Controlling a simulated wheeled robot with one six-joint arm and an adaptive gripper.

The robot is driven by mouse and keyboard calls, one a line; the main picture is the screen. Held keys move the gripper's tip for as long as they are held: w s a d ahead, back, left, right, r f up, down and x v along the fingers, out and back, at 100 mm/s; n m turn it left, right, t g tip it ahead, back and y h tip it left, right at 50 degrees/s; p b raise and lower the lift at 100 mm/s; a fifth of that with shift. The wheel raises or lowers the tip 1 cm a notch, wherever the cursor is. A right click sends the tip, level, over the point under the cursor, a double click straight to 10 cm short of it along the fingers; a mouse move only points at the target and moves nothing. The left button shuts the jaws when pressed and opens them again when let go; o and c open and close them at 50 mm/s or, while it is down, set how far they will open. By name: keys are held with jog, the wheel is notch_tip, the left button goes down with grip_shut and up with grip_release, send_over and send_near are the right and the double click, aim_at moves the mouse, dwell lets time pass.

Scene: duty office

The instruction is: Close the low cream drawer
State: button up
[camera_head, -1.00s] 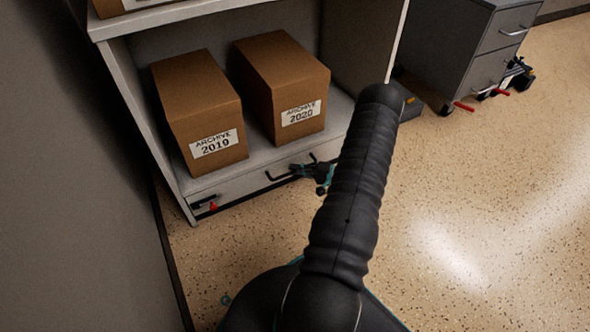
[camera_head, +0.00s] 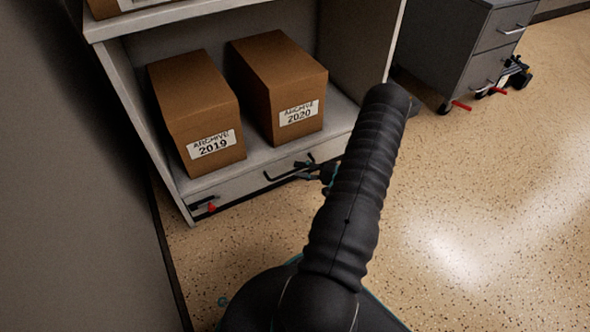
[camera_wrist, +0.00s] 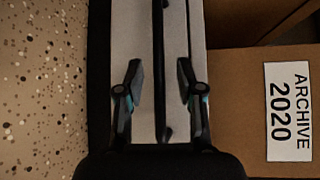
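The low cream drawer (camera_head: 236,187) is at the bottom of a pale shelf unit, under the archive boxes. Its front has a black bar handle (camera_head: 290,171). How far the drawer stands out is hard to tell. My gripper (camera_head: 312,172) is low at the handle's right part in the head view, partly hidden behind my arm. In the wrist view my gripper (camera_wrist: 160,78) is open, with one finger on each side of the dark handle bar (camera_wrist: 159,35). Gaps show between the fingers and the bar. The pale drawer front (camera_wrist: 180,25) lies behind them.
Boxes labelled Archive 2019 (camera_head: 196,105) and Archive 2020 (camera_head: 277,85) stand on the shelf (camera_head: 345,112) above the drawer. A small red part (camera_head: 212,207) shows at the lower left. A grey wheeled cabinet (camera_head: 450,50) stands at the right. Speckled floor (camera_head: 480,190) is clear.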

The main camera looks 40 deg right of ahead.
jog(key=v, duration=0.9)
dwell(0.4)
